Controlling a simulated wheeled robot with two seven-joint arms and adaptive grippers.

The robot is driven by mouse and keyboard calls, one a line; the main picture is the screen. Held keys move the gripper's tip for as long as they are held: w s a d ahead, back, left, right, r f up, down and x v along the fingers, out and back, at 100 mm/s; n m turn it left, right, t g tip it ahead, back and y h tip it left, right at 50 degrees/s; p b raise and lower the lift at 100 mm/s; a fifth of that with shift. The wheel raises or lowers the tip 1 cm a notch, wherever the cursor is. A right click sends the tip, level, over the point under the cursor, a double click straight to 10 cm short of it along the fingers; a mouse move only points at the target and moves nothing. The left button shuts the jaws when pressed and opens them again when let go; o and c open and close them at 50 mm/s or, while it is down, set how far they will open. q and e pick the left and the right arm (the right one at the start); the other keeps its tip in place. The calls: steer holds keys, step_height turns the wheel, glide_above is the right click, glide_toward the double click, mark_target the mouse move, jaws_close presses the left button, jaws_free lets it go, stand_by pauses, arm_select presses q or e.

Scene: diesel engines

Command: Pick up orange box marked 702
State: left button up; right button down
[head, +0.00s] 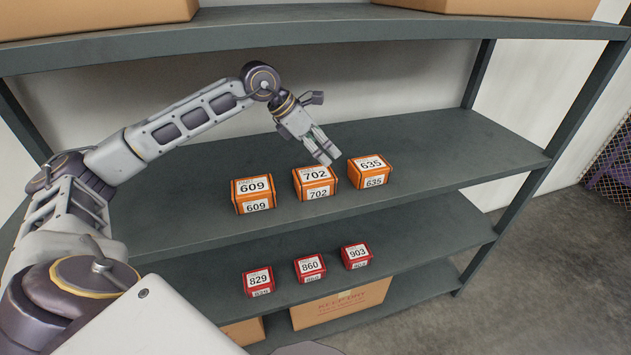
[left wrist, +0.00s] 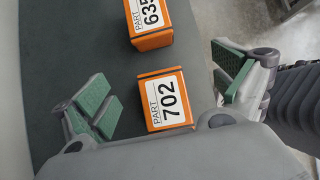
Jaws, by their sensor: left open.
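The orange box marked 702 (head: 315,183) stands in the middle of a row of three orange boxes on the grey shelf. My left gripper (head: 326,158) is over the back of this box in the head view. In the left wrist view the box 702 (left wrist: 165,99) lies between the spread green-padded fingers of my left gripper (left wrist: 165,92), with gaps on both sides. The gripper is open and empty. Whether it touches the box's top cannot be told. My right gripper is not in view.
Orange box 609 (head: 253,194) stands to the left and orange box 635 (head: 370,171) close to the right. Red boxes 829 (head: 258,281), 860 (head: 310,268) and 903 (head: 356,256) sit on a lower shelf. An upper shelf (head: 330,27) spans above the arm.

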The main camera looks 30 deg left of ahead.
mark_target(313, 174)
arm_select(q)
steer(key=shift+g+y, duration=0.8)
steer(key=shift+y, duration=0.1)
steer(key=s+a+f, duration=0.2)
steer(key=a, duration=0.1)
steer(key=shift+s+a+f, duration=0.1)
steer(key=shift+s+f, duration=0.1)
steer(key=shift+s, duration=0.05)
steer(key=shift+s+a+f+m, duration=0.25)
steer(key=shift+s+a+m, duration=0.05)
steer(key=shift+s, duration=0.15)
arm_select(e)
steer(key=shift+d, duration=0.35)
arm_select(q)
steer(key=shift+d+f, duration=0.1)
steer(key=shift+x, duration=1.05)
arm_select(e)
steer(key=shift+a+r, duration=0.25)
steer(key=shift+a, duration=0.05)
